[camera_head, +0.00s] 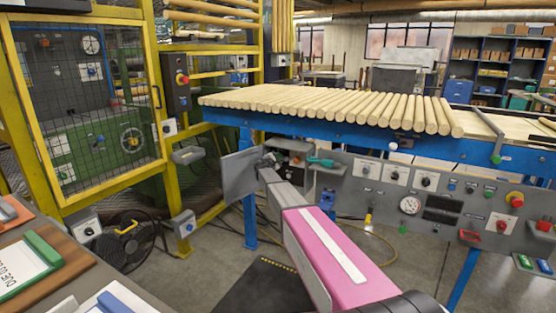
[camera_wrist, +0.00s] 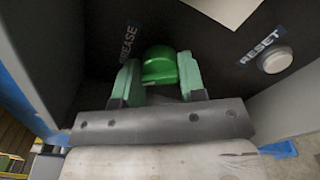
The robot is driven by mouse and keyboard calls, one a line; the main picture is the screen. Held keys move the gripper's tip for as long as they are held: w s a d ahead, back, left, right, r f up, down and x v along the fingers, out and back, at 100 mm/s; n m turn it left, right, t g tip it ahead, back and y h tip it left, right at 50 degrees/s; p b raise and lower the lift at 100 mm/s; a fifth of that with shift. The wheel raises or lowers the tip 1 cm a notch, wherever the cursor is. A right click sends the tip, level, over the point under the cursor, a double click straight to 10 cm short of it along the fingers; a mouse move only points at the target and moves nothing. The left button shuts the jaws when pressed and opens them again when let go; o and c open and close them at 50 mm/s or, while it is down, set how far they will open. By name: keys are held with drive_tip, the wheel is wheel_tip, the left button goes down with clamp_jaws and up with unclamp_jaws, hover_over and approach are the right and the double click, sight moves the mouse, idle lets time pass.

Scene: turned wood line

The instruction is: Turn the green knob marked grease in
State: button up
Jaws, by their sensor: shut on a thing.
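The green knob (camera_wrist: 159,68) sits on a dark panel face in the wrist view, beside a label reading GREASE (camera_wrist: 128,43). My gripper (camera_wrist: 159,78) has its two green fingers on either side of the knob, shut on it. In the head view my gripper (camera_head: 266,162) reaches to the grey panel box (camera_head: 240,174) below the left end of the blue conveyor. The knob and its label are hidden from the head view. I cannot tell the knob's exact angle.
A white round button (camera_wrist: 275,60) under a RESET label is on the same panel, right of my gripper. The blue conveyor (camera_head: 340,131) with wooden rods (camera_head: 330,103) stands above and behind. A yellow caged machine (camera_head: 90,95) is at left. A grey control panel (camera_head: 440,195) is at right.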

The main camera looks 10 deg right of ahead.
drive_tip(key=m, duration=2.3)
drive_tip(key=shift+f+m, duration=0.2)
drive_tip(key=shift+m, duration=0.2)
drive_tip(key=o, duration=0.9)
drive_tip(key=shift+s+a, duration=0.1)
drive_tip(key=v, duration=1)
drive_tip(key=shift+s+a, duration=0.15)
drive_tip(key=shift+s, duration=0.1)
